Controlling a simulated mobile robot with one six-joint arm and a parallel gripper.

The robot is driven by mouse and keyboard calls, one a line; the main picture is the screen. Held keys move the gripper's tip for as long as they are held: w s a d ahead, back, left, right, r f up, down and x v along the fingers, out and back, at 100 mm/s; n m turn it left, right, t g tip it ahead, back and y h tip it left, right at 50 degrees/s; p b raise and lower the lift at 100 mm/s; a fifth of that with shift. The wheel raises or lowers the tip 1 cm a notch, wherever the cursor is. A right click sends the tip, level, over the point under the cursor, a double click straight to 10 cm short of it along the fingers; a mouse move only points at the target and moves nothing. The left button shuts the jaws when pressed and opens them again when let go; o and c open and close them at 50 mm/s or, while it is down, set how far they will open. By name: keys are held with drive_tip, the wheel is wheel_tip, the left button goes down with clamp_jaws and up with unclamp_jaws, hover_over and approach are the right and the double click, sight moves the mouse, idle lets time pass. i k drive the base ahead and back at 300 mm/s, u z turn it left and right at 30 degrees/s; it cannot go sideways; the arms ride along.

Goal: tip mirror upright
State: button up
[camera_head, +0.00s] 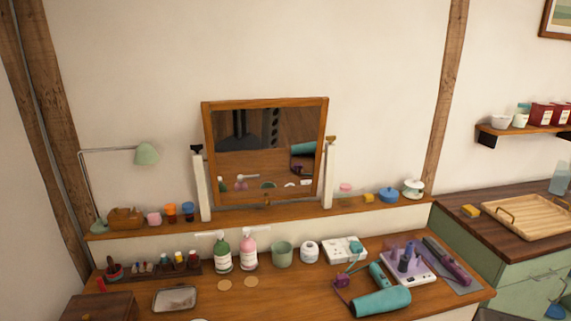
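A wood-framed mirror (265,104) stands at the middle of the back ledge. It hangs between a left white post (203,185) and a right white post (328,178), each with a knob at its top. Its glass shows dark shapes and a reflection of things on the dresser. The frame looks slightly wider at the top than at the bottom, but I cannot tell its exact tilt. My gripper is not in view, and nothing is seen touching the mirror.
The ledge (150,230) holds a green lamp (147,154) and small jars. On the dresser top (225,303) stand a green bottle (221,255), a pink bottle (249,250), a green cup (282,255) and a teal hair dryer (381,301). A wooden tray (528,216) lies at right.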

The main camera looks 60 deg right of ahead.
sight(266, 151)
drive_tip(key=z, duration=0.85)
drive_tip(key=k, duration=0.9)
drive_tip(key=z, duration=0.8)
drive_tip(key=i, duration=0.5)
drive_tip(key=z, duration=0.15)
